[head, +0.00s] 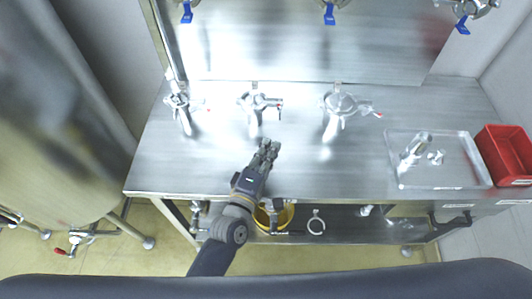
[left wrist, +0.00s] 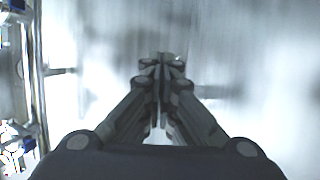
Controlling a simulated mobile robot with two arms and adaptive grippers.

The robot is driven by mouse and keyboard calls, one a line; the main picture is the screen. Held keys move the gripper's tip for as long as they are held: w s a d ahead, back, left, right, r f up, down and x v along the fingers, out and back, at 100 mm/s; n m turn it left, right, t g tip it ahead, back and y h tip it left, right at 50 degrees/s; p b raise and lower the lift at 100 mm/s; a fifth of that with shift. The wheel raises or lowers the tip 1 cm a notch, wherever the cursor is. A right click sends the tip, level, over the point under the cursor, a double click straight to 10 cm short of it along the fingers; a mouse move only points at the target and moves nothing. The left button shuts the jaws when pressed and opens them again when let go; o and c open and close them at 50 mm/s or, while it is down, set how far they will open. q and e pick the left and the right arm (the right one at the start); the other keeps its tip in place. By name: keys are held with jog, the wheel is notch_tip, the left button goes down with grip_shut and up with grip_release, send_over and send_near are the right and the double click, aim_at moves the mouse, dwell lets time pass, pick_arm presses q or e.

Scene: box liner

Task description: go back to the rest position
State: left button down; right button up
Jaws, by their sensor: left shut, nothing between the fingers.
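My left gripper (head: 268,148) is over the front middle of the steel table (head: 200,165), with its fingers pointing away from me. In the left wrist view the gripper's fingertips (left wrist: 161,62) meet and hold nothing. Blurred bright metal fills the background there. My right gripper does not show in either view.
Metal valve fittings (head: 340,103) stand along the table's back. A clear tray (head: 450,172) with metal parts and a red bin (head: 506,152) are at the right. A yellow bucket (head: 286,217) sits below the table. A large steel tank (head: 60,120) stands at the left.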

pick_arm(q)
jog(key=shift+v, duration=0.9)
